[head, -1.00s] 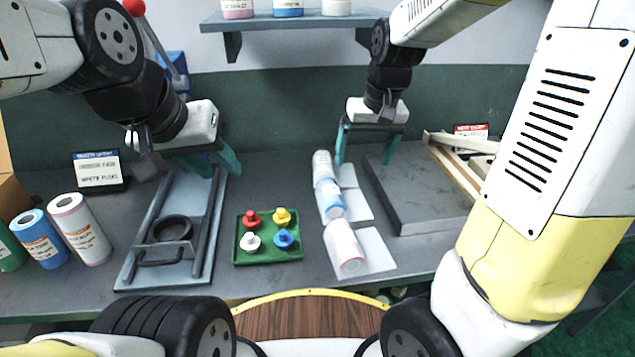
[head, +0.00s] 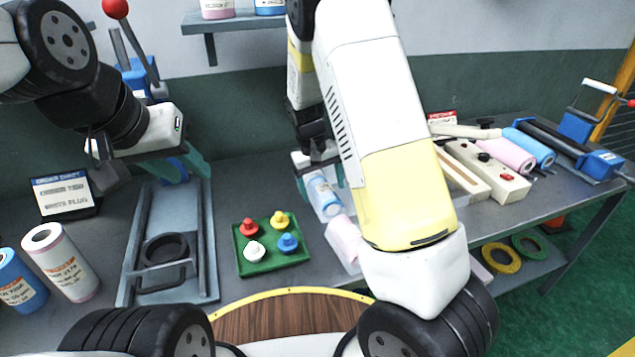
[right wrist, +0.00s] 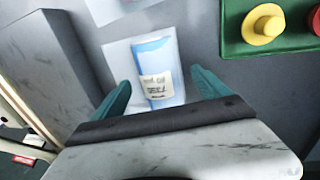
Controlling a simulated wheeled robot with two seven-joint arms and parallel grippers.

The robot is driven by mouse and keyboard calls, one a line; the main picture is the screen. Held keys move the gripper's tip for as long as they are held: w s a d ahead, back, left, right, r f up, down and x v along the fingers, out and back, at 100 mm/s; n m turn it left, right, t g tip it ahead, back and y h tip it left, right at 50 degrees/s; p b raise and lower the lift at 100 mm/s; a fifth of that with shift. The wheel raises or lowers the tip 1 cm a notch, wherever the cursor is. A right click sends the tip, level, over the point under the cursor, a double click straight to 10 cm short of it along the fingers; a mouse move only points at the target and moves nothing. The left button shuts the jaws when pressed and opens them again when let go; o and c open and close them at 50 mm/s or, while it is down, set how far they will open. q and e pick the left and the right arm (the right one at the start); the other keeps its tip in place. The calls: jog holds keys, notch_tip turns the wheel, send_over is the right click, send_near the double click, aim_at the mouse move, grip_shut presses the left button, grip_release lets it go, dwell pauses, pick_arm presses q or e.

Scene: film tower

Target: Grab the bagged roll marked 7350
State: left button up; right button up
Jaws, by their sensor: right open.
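Three bagged rolls lie in a row on the bench in the head view. The blue bagged roll (head: 324,197) is in the middle, the pink bagged roll (head: 343,238) is nearer, and the far one is mostly hidden by my right arm. My right gripper (head: 320,180) is open above the row. In the right wrist view, the blue bagged roll (right wrist: 153,65) lies between and beyond its open teal fingers (right wrist: 160,92). Its label is too blurred to read surely. My left gripper (head: 188,168) is open and empty above the back of the metal fixture.
A green tray (head: 243,262) with coloured plugs sits left of the rolls. A metal fixture (head: 208,270) with a black ring lies further left, beside standing rolls (head: 70,265) and a sign (head: 62,193). A grey block-like edge (right wrist: 45,60) shows in the right wrist view.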

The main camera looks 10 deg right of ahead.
jog(key=shift+d+f, duration=0.15)
jog(key=shift+f, duration=0.6)
jog(key=shift+d+f, duration=0.15)
jog(key=shift+f, duration=0.6)
jog(key=shift+r, duration=0.1)
jog(key=c, duration=1.8)
